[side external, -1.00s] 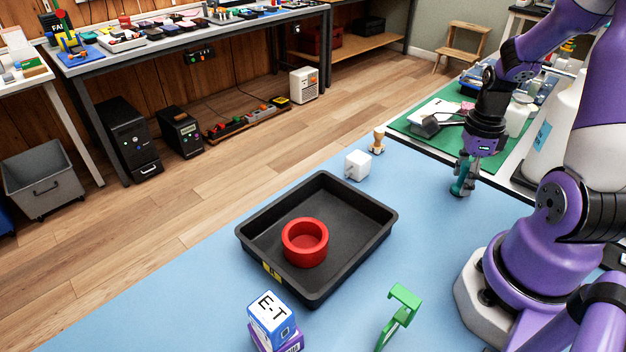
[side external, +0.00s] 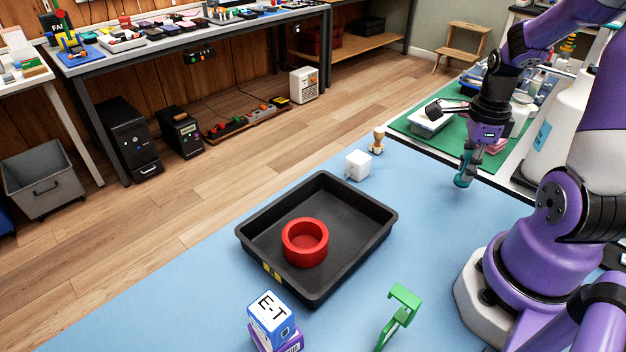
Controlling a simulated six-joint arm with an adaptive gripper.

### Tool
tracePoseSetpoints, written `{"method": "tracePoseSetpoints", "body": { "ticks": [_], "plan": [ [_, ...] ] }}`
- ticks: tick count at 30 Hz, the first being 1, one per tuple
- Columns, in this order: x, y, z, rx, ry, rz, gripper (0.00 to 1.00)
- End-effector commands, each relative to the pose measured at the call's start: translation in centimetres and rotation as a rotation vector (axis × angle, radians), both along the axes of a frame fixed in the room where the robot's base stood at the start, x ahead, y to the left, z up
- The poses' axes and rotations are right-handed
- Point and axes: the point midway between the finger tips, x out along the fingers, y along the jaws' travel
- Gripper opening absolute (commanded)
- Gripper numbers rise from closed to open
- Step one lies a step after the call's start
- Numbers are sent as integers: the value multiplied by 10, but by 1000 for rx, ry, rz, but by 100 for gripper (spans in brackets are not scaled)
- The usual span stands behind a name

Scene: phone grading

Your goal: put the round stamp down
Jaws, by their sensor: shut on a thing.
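My gripper (side external: 471,163) is at the right of the side view, over the blue table (side external: 425,215) near its far right edge. It is shut on a teal, rounded piece, which I take for the round stamp (side external: 463,181). The stamp hangs slightly tilted below the fingers and looks a little above the table. The fingers hide its upper part.
A black tray (side external: 350,245) holds a red ring-shaped cup (side external: 305,243). A white cube (side external: 357,166) and a small wooden peg-like piece (side external: 377,140) stand behind it. A green bracket (side external: 399,318) and stacked boxes (side external: 272,318) are in front. The table right of the tray is clear.

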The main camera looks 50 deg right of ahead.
Motion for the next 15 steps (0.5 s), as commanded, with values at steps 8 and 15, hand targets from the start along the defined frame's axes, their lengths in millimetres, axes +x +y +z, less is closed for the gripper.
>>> {"method": "tracePoseSetpoints", "body": {
  "ticks": [8,15],
  "plan": [
    [16,46,44,-5,-6,12,0],
    [30,92,72,-2,-4,9,0]
  ]
}}
